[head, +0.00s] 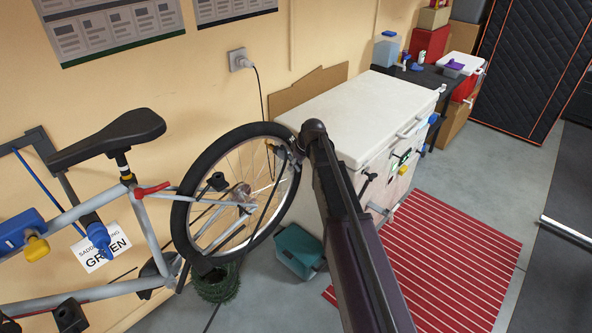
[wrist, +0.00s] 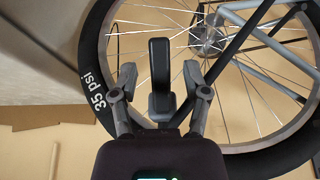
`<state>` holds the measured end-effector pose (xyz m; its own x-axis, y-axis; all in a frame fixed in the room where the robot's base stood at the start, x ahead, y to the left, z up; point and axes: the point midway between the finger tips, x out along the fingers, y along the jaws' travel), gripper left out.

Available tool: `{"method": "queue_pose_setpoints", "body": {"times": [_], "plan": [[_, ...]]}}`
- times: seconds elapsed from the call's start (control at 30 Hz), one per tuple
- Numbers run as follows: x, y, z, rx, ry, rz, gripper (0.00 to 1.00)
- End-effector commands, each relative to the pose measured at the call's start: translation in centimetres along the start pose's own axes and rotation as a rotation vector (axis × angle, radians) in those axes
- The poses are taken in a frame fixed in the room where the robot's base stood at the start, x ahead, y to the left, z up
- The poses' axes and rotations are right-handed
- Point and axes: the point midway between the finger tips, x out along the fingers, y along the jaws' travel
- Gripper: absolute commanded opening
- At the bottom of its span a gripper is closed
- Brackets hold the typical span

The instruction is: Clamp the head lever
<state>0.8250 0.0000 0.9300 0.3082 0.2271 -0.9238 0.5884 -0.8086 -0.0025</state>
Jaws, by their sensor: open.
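A black lever (wrist: 160,58) with a grey lower part stands in front of the bicycle wheel in the wrist view. I take it for the head lever. My gripper (wrist: 159,72) is open, with one finger on each side of the lever and visible gaps to it. The tyre (wrist: 93,65) marked "35 psi" runs behind the left finger. In the head view my gripper (head: 293,150) is at the right side of the raised wheel's tyre (head: 184,205). My arm and the small scale there hide the lever and its contact with the wheel.
The bicycle's grey frame (head: 150,235) and black saddle (head: 107,138) are on the left. A white-topped cabinet (head: 350,108) stands close behind my arm. A teal box (head: 301,252) lies on the floor below. A red striped mat (head: 455,255) covers open floor at right.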

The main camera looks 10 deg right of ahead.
Motion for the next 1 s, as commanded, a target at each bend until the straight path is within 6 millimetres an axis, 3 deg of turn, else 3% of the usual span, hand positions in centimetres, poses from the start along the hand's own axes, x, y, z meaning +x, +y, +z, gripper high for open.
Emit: {"method": "queue_pose_setpoints", "body": {"times": [0.2,0.57,0.6,0.8,1.0], "plan": [[0.97,0.02,0.02,0.000,0.000,0.000,0.60],[1.01,0.03,0.00,0.001,0.000,0.000,0.60],[1.00,0.03,0.01,0.001,0.000,0.000,0.57],[1.00,0.04,0.02,0.001,0.000,0.000,0.00],[1.00,0.06,0.03,0.001,0.000,0.000,0.00]]}}
